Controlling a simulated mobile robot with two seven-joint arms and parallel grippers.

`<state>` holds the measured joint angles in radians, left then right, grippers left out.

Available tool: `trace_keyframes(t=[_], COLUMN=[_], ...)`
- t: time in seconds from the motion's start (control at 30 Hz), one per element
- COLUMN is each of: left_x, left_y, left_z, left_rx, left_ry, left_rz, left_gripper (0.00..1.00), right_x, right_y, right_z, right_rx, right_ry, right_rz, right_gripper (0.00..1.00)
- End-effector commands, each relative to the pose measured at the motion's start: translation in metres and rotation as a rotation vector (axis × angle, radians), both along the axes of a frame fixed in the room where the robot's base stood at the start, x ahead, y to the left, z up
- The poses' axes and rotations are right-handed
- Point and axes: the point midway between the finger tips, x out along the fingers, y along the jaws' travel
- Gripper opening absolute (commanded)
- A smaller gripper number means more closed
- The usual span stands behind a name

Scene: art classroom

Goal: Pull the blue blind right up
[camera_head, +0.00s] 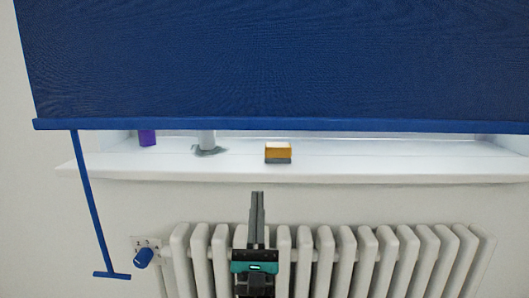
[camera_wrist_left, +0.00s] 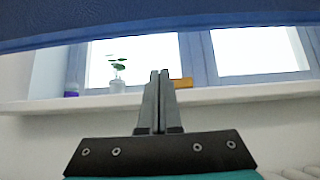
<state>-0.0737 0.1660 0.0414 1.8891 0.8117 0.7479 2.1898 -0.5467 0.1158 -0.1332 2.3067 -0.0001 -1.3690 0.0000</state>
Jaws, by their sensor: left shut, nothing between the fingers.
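The blue blind (camera_head: 280,60) hangs across the top of the head view, with its bottom bar (camera_head: 280,125) a little above the window sill. A blue pull strap (camera_head: 90,205) with a short crossbar at its lower end hangs from the left part of the bar. My left gripper (camera_head: 257,194) is shut and empty, in front of the radiator and below the sill, apart from the blind and to the right of the strap. In the left wrist view the blind's lower edge (camera_wrist_left: 160,24) crosses above the shut fingers (camera_wrist_left: 160,72). My right gripper is not in view.
A white window sill (camera_head: 400,170) holds a purple object (camera_head: 147,137), a pale pot (camera_head: 207,140) and an orange-and-grey block (camera_head: 278,152). The wrist view shows a plant (camera_wrist_left: 118,70). A white ribbed radiator (camera_head: 380,255) with a blue knob (camera_head: 143,257) stands below.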

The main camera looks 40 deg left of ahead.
Motion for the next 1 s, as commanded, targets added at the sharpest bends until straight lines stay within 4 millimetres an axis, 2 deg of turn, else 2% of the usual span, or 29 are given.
trace_keyframes(t=[0.2, 0.47, 0.6, 0.7, 1.0], left_x=[0.024, 0.051, 0.050, 0.050, 0.050], left_y=[0.017, 0.035, 0.033, 0.034, 0.033], left_z=[0.031, 0.063, 0.084, 0.093, 0.100], left_rx=[0.000, 0.001, -0.001, 0.001, 0.002], left_ry=[-0.004, 0.000, 0.000, 0.002, 0.005], left_rz=[0.002, 0.002, 0.001, 0.002, 0.001], left_gripper=[0.00, 0.00, 0.00, 0.00, 0.00], right_x=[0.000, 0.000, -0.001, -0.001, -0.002], right_y=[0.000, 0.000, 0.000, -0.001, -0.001], right_z=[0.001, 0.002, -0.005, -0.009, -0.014], right_rx=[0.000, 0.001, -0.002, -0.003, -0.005], right_ry=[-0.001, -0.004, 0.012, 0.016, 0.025], right_rz=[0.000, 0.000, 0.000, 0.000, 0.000], right_gripper=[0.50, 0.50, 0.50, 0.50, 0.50])
